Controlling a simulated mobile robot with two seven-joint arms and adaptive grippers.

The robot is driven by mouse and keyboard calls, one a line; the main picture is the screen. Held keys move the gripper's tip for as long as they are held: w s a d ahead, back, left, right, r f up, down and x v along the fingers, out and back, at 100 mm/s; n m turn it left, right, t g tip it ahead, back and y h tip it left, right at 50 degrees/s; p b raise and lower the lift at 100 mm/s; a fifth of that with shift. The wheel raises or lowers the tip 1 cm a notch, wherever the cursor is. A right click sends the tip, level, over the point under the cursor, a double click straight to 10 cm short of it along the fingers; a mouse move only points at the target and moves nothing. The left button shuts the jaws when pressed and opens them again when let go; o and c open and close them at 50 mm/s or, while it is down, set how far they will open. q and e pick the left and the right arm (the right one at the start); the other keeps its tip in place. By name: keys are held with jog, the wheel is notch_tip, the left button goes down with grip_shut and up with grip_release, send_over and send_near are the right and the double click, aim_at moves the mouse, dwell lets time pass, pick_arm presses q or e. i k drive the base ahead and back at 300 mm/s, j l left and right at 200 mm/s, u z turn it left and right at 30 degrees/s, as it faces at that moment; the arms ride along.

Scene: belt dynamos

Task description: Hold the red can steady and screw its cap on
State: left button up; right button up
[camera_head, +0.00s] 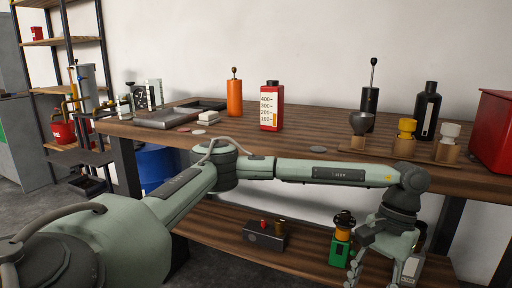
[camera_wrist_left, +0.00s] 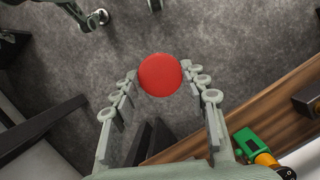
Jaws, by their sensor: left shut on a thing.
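My left gripper (camera_head: 372,272) hangs low at the front right, before the lower shelf, its fingertips near the bottom edge of the head view. In the left wrist view my left gripper (camera_wrist_left: 160,82) is shut on a red round thing (camera_wrist_left: 160,75), held between the fingertips above the grey floor. Only its smooth round face shows; I cannot tell whether it is the cap. A red can (camera_head: 272,110) with a white number scale and a dark top stands upright on the bench, apart from the gripper. My right gripper is not in view.
On the wooden bench (camera_head: 300,143) stand an orange cylinder (camera_head: 235,98), a black bottle (camera_head: 427,112) and a red box (camera_head: 494,130). A grey disc (camera_head: 321,163) lies near the front edge. A green item (camera_head: 340,250) sits on the lower shelf beside my left gripper.

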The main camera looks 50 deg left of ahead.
aim_at(272, 94)
jog(key=k+j+u, duration=0.1)
jog(key=j+u, duration=0.3)
jog(key=j, duration=0.35)
jog(key=j+u, duration=0.45)
jog(key=j, duration=0.3)
